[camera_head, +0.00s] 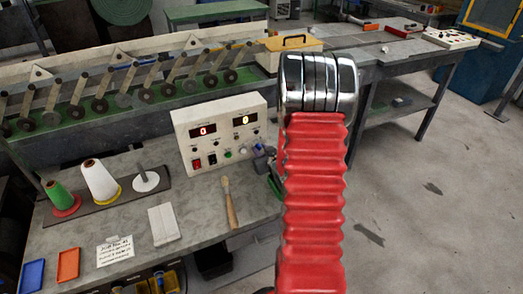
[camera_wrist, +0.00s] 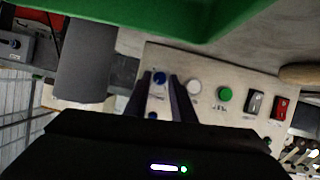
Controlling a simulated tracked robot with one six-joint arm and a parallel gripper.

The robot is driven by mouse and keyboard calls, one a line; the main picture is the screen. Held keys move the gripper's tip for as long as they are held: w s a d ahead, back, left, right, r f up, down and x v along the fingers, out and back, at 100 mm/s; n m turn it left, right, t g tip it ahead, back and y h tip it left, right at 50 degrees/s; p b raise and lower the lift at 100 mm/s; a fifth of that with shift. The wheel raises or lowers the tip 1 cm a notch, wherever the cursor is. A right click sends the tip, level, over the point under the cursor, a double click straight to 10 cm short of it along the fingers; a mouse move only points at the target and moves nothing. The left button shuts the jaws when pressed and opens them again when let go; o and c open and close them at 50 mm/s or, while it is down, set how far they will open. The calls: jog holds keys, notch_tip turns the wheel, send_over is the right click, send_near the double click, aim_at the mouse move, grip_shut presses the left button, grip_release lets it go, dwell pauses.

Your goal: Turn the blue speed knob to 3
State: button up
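The control box (camera_head: 184,122) stands on the bench with two lit displays, the left red and the right yellowish, both seeming to read 0. In the wrist view, a blue knob (camera_wrist: 160,78) on its face lies between the tips of my two dark fingers. My gripper (camera_wrist: 161,85) is open, with a finger on each side of the knob and slim gaps. Another blue knob (camera_wrist: 152,116) lies lower between the fingers. In the head view my gripper (camera_head: 262,154) is at the box's lower right and hides the blue knobs. The scale marks are too small to read.
Beside the knobs are a white knob (camera_wrist: 194,87), a green button (camera_wrist: 225,94), a black switch (camera_wrist: 254,102) and a red switch (camera_wrist: 281,107). A wooden-handled brush (camera_head: 230,205) lies before the box. Thread cones (camera_head: 100,180) stand left.

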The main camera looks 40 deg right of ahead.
grip_shut()
jog(key=shift+s+d+m+y, duration=0.1)
jog(key=shift+d+m+y, duration=0.1)
jog(key=shift+m+y, duration=0.75)
jog(key=shift+m, duration=0.25)
jog(key=shift+o, duration=1.8)
grip_release()
jog(key=v, duration=1.3)
jog(key=shift+s+a, duration=0.25)
jog(key=shift+s, duration=0.25)
